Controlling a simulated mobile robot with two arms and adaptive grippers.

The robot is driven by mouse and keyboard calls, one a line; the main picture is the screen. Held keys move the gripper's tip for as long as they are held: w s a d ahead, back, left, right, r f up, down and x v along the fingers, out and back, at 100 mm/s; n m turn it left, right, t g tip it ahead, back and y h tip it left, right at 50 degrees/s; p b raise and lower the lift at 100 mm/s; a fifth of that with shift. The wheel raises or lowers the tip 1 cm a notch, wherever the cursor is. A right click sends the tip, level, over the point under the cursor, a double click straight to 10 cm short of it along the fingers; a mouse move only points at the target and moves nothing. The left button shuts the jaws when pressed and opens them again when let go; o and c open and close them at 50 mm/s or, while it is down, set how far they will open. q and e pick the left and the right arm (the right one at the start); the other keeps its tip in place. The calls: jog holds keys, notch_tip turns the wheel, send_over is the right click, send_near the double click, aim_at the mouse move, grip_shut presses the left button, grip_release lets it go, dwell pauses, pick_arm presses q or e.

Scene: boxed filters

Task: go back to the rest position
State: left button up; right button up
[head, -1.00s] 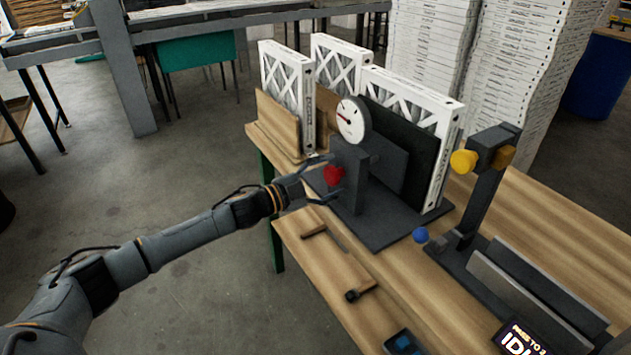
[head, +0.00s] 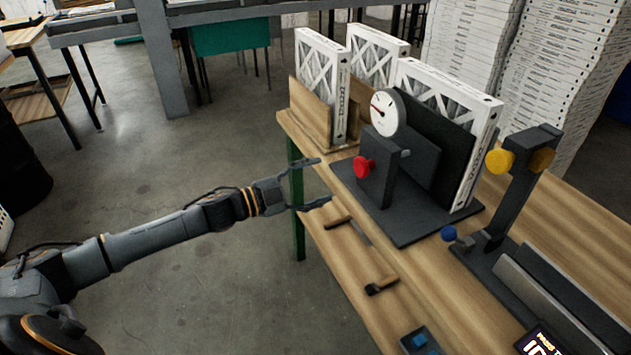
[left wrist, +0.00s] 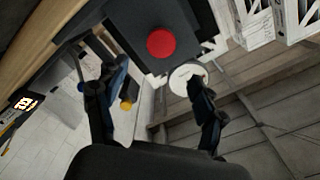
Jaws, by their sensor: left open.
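My left gripper (head: 322,182) is open and empty. It hangs in the air beside the near left edge of the wooden bench, apart from the dark fixture (head: 379,172) with the red knob (head: 363,167) and round dial gauge (head: 388,113). In the left wrist view the red knob (left wrist: 161,43) shows beyond the open fingers, with nothing between them. My left arm reaches in from the left, stretched out over the floor. My right gripper is not in view.
White boxed filters (head: 450,109) stand on the wooden bench (head: 420,265) behind the fixture. A second fixture with a yellow knob (head: 500,161) and blue knob (head: 448,233) stands at right. Hand tools lie near the front edge. The grey floor (head: 200,290) at left is clear.

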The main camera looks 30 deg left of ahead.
pick_arm(q)
jog(key=s+a+f+n+y, duration=0.1)
jog(key=a+f+n+y, duration=0.3)
jog(key=f, duration=0.9)
jog(key=s+a+f+n+y, duration=0.1)
jog(key=a+f+n+y, duration=0.3)
jog(key=f, duration=1)
jog(key=s+f+n+g+y, duration=0.25)
jog(key=s+f, duration=0.35)
jog(key=f, duration=0.4)
jog(key=s+d+f+n+g, duration=0.3)
jog(key=s+f+g, duration=0.3)
jog(key=s+f, duration=1.25)
jog(key=s+d+f+g, duration=0.1)
jog(key=s+d+f, duration=0.1)
jog(key=s, duration=0.6)
jog(key=s+d+f+n+g, duration=0.1)
jog(key=s+d+f+g, duration=0.1)
jog(key=s, duration=0.6)
jog(key=s+d+f+g, duration=0.1)
jog(key=s+d, duration=0.3)
jog(key=s, duration=0.4)
jog(key=shift+s+d+f+n+g, duration=0.25)
jog(key=shift+f+n+g, duration=0.1)
jog(key=shift+f, duration=0.15)
jog(key=shift+w+y, duration=0.1)
jog(key=shift+y, duration=0.15)
